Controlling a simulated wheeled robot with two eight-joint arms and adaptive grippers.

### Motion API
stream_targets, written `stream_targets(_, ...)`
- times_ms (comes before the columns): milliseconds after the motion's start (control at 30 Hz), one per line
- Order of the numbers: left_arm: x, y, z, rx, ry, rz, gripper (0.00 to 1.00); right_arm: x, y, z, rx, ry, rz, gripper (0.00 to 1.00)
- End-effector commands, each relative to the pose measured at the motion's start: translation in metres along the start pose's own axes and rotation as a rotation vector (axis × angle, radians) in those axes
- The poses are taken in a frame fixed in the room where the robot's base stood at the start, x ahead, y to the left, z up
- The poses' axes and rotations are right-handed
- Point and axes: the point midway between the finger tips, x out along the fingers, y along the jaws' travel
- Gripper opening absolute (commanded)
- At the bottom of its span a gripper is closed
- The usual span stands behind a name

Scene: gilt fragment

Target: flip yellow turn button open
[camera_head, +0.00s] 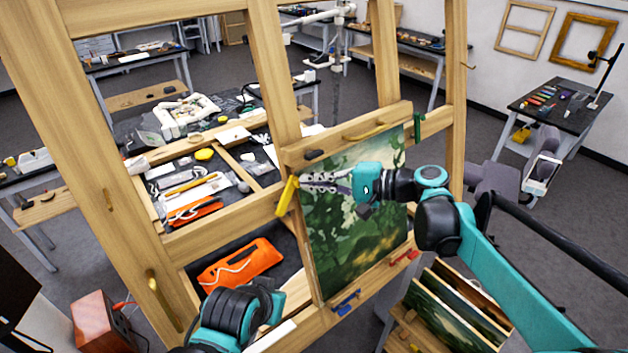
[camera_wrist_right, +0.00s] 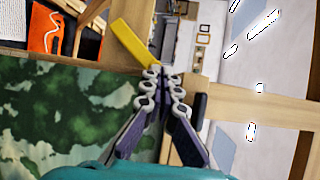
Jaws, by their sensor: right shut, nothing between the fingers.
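The yellow turn button (camera_head: 287,196) sits on the wooden frame at the left edge of a green landscape painting (camera_head: 350,225). It is tilted, its upper end leaning right. It also shows in the right wrist view (camera_wrist_right: 135,44), just beyond the fingertips. My right gripper (camera_head: 304,181) is shut and empty, its fingertips beside the button's upper part, in front of the painting's left edge. I cannot tell whether they touch it. In the right wrist view the fingers (camera_wrist_right: 162,74) are together. Part of my left arm shows at the bottom; its gripper is out of view.
Other turn buttons surround the painting: black (camera_head: 314,155), green (camera_head: 390,125), red (camera_head: 404,257) and blue (camera_head: 345,302). Wooden posts and rails (camera_head: 275,75) stand close around the right gripper. An orange pouch (camera_head: 240,264) lies behind the lower opening. Small canvases (camera_head: 460,310) stand at lower right.

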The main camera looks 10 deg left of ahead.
Motion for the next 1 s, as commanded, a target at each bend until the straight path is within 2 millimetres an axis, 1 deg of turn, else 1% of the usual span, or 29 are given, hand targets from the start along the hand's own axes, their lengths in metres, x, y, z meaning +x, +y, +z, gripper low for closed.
stream_targets(1000,-0.0108,0.0,-0.0077,0.0,0.0,0.0,0.0,0.0059,-0.0106,0.0102,-0.152,-0.001,0.089,0.0)
